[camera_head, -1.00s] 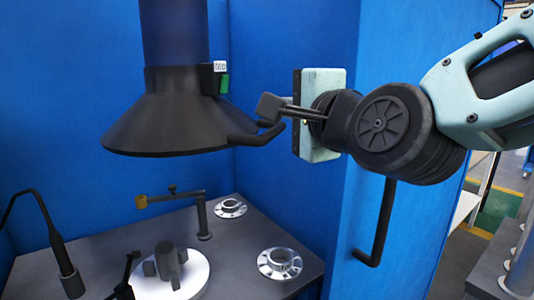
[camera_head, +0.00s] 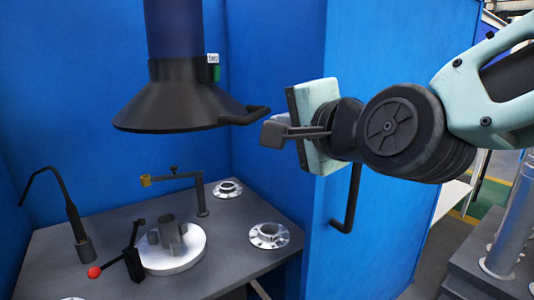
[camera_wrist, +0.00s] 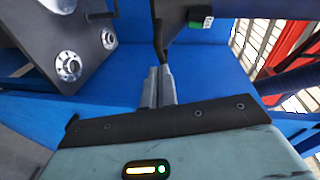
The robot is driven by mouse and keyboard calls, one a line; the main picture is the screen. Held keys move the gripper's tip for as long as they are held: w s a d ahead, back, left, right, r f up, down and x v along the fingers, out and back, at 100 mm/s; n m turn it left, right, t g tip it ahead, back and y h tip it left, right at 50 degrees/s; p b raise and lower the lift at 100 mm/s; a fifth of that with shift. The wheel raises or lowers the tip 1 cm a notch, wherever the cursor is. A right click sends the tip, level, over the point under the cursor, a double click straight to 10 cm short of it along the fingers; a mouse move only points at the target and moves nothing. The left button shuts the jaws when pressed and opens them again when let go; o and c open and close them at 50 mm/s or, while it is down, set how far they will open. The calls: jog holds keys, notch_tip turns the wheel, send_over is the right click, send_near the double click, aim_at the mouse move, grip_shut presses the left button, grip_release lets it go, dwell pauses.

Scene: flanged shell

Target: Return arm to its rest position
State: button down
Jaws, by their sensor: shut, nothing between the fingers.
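My gripper (camera_head: 274,134) is in the upper middle of the head view, in front of the blue booth wall and just right of the dark hood. Its fingers are together and empty, pointing left. In the wrist view the closed fingers (camera_wrist: 159,88) show at the centre, with the hood's handle beyond them in line of sight. My arm reaches in from the right edge. Nothing is held.
A dark conical hood (camera_head: 175,105) with a handle hangs over a grey table (camera_head: 120,280). A door handle (camera_head: 350,205) is below my arm.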

jog(key=s+d+f+n+g+h, duration=0.1)
jog(key=s+f+n+g, duration=0.35)
jog(key=f, duration=0.25)
jog(key=s+f+n+g+h, duration=0.1)
jog(key=s+f+n+g, duration=0.3)
jog(key=f, duration=0.4)
jog(key=s+d+f+n+g+h, duration=0.5)
jog(key=s+d+f+n, duration=0.3)
jog(key=s, duration=0.4)
jog(key=shift+s+d+f+n+g, duration=0.15)
jog(key=shift+d+n+g, duration=0.3)
jog(key=shift+d+n, duration=0.55)
jog(key=shift+d+m, duration=0.2)
jog(key=shift+m, duration=0.05)
